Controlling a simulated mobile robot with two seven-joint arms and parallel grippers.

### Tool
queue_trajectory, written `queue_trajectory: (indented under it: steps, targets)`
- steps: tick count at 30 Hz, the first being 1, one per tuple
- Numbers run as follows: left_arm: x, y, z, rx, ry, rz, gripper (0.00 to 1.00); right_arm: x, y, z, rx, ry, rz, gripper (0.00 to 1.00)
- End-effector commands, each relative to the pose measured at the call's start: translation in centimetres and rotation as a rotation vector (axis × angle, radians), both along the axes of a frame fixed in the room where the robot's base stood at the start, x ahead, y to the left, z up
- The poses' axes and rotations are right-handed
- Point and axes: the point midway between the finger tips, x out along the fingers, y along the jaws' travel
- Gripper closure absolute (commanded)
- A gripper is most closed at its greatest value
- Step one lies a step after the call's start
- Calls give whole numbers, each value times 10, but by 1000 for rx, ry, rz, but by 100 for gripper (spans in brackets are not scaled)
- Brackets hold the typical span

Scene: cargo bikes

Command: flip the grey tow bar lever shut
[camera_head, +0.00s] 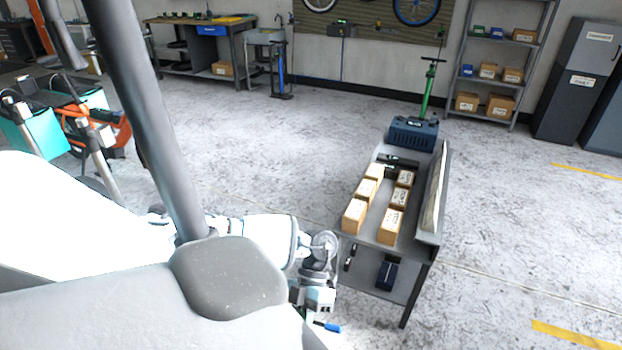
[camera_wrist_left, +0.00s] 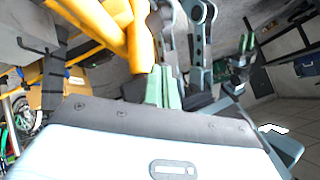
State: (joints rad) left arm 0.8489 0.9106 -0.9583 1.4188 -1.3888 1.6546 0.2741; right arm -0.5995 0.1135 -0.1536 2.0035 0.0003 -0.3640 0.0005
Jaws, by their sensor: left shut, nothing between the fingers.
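My left gripper (camera_wrist_left: 160,84) shows in the left wrist view as pale green fingers, shut and empty, beyond its white and grey housing. A thick yellow frame tube (camera_wrist_left: 131,35) rises close beside the fingertips. A dark grey bar with holes (camera_wrist_left: 206,45) stands just right of them; I cannot tell whether it is the tow bar lever or how the lever sits. Contact with the fingers cannot be made out. In the head view the left gripper is not visible. My other gripper, the right (camera_head: 322,312), hangs low near the cart, with a blue tip; its opening is unclear.
Cargo bikes with teal boxes (camera_head: 40,133) stand at the left of the head view. A grey cart (camera_head: 421,215) carries several cardboard boxes (camera_head: 355,216) and a blue case (camera_head: 412,134). Open floor (camera_head: 255,150) lies between them.

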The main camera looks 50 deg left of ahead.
Motion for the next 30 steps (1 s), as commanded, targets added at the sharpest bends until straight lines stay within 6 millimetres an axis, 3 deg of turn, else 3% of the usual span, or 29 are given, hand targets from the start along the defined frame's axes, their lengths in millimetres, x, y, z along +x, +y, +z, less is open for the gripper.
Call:
queue_trajectory:
  steps: [12, 30]
  targets:
    - [-8, -16, -8, -1, -1, 1, 100, 3, 1, -1, 2, -2, -3, 65]
    - [-9, -19, -10, 0, -1, 2, 100, -7, 2, -4, 3, 16, -5, 65]
